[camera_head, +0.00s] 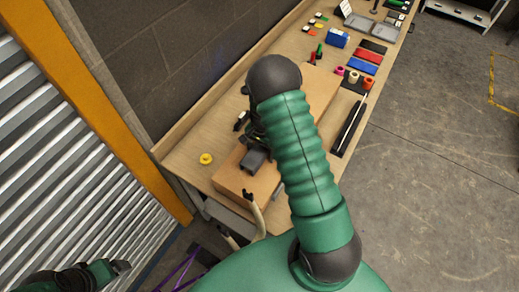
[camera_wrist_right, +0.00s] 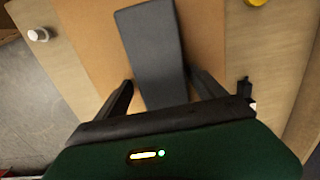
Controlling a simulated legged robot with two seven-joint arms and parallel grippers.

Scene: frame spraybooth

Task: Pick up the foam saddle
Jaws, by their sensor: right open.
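The foam saddle (camera_wrist_right: 150,45) is a dark grey, long block lying on a tan board in the right wrist view. It also shows in the head view (camera_head: 255,161), on the near part of the board, partly hidden by my right arm. My right gripper (camera_wrist_right: 160,80) is open, with one black finger on each side of the saddle's near part. I cannot tell whether the fingers touch it. In the head view the right gripper (camera_head: 256,139) is mostly hidden behind my green forearm. My left gripper (camera_head: 121,266) is low at the left, off the bench; its jaws are unclear.
The tan board (camera_head: 232,177) lies on the wooden bench (camera_head: 185,152). A yellow ring (camera_head: 206,159) sits left of it. A small black item (camera_head: 241,121) stands near the gripper. Tape rolls (camera_head: 354,77) and a long black tray (camera_head: 348,128) lie along the right edge. Cream posts (camera_head: 254,212) rise at the near end.

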